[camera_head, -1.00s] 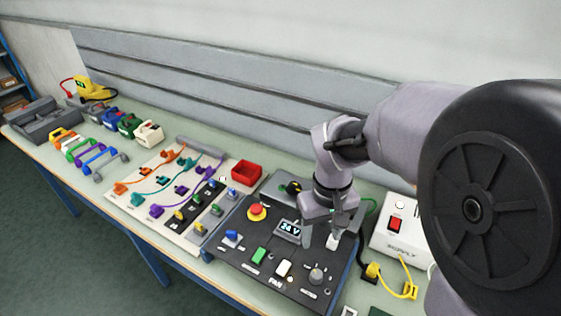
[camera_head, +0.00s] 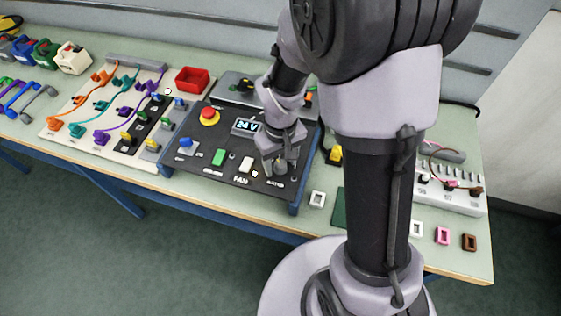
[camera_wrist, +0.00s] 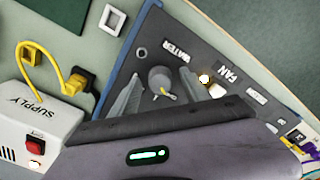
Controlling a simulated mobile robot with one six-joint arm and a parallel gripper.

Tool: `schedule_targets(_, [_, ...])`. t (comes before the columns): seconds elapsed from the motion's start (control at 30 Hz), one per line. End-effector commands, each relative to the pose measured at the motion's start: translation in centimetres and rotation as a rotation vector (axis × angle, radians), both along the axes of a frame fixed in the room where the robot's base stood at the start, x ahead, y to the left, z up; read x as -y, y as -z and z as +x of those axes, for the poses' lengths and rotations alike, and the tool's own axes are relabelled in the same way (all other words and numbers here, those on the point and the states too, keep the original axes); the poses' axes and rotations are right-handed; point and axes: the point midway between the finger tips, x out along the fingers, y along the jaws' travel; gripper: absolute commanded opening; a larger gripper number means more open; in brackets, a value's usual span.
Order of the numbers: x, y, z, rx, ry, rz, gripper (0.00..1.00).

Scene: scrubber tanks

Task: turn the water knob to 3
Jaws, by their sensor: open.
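The water knob (camera_wrist: 160,77) is a round grey knob beside the WATER label on the dark control panel (camera_wrist: 150,40). A small yellow mark shows at its lower edge in the wrist view; I cannot read its setting. My gripper (camera_wrist: 161,72) is open, with one finger on each side of the knob; I cannot tell whether they touch it. In the head view my gripper (camera_head: 281,170) points down at the front right of the panel (camera_head: 215,180), and the knob (camera_head: 281,167) shows between its fingers.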

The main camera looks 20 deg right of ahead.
Motion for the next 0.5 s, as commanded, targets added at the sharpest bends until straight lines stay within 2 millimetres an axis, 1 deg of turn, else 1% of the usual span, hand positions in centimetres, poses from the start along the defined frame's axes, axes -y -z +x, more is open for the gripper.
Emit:
schedule_targets(0.1, [0.0,-0.04,0.0,0.0,0.0,0.0,0.55])
schedule_targets(0.17, [0.0,-0.05,0.0,0.0,0.0,0.0,0.45])
schedule_targets(0.3, [0.0,-0.05,0.0,0.0,0.0,0.0,0.18])
schedule_targets(0.4, [0.0,-0.05,0.0,0.0,0.0,0.0,0.0])
schedule_targets(0.5, [0.0,-0.05,0.0,0.0,0.001,0.0,0.0])
